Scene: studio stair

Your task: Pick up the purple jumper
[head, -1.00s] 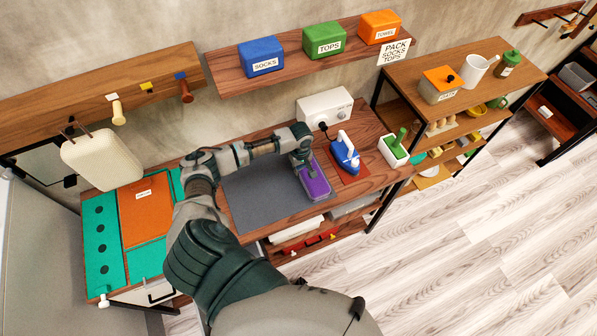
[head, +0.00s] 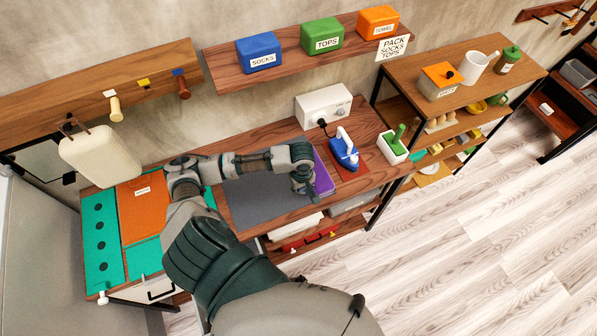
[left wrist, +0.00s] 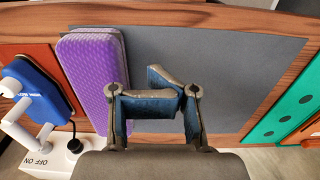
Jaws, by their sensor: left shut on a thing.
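The purple jumper (head: 324,172) is a folded, ribbed purple block lying on the grey mat (head: 262,197), near its right end. In the left wrist view the jumper (left wrist: 92,75) lies left of the fingers. My left gripper (head: 304,188) is low over the mat at the jumper's left edge, and the arm hides part of the jumper. In the left wrist view the left gripper (left wrist: 155,88) has its fingers drawn together beside the jumper's edge. The exact contact is hard to see. My right gripper is not in view.
A blue iron (head: 344,150) stands on a red pad just right of the jumper, with a white box (head: 323,107) behind. Green and orange panels (head: 142,208) lie at the left. A shelf with blue, green and orange bins (head: 321,36) hangs above.

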